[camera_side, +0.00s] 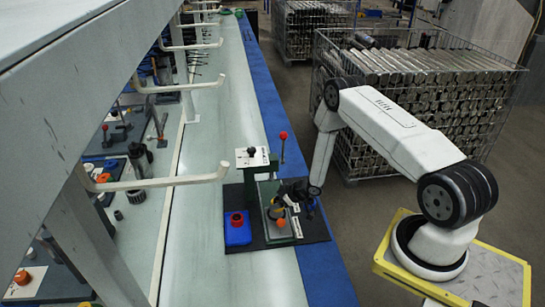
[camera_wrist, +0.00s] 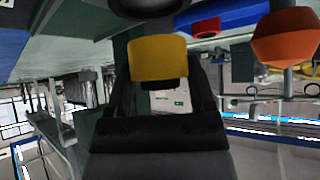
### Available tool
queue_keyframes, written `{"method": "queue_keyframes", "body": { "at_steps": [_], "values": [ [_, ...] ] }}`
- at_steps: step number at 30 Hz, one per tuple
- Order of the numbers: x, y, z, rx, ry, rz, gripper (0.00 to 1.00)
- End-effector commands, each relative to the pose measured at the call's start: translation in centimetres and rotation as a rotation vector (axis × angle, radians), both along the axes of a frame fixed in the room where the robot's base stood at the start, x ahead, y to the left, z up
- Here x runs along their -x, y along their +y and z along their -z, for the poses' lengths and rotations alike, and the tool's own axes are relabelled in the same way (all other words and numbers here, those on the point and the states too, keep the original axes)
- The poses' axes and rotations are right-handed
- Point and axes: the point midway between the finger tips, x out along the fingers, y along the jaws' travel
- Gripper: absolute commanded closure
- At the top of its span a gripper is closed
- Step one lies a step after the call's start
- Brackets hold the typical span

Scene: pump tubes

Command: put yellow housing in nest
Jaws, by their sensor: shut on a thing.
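The yellow housing (camera_wrist: 158,58) is between the fingers of my gripper (camera_wrist: 160,72) in the wrist view, and the jaws are shut on it. In the side view my gripper (camera_side: 283,203) is low over the green press fixture (camera_side: 268,189), and a small part of the yellow housing (camera_side: 276,211) shows beside the dark fingers. A dark round part (camera_wrist: 150,5) lies just beyond the housing in the wrist view. The nest is not clearly visible; my gripper and the fixture cover that spot. I cannot tell whether the housing touches the fixture.
A blue block (camera_side: 238,237) with a red ring (camera_side: 237,219) stands left of the fixture. An orange knob (camera_side: 281,223) is close to my gripper, and a red-tipped lever (camera_side: 283,136) rises behind. White hooks (camera_side: 165,184) reach over the bench from the left. Bench front is clear.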

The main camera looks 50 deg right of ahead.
Motion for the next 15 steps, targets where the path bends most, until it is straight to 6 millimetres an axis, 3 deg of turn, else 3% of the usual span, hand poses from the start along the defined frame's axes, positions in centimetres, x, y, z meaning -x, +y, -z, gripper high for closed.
{"method": "queue_keyframes", "body": {
  "at_steps": [8,15],
  "values": [
    [-0.3,-0.1,0.5,-0.001,0.001,0.000,0.95],
    [-0.4,-0.1,2.7,-0.001,0.002,0.000,0.95]
  ]
}}
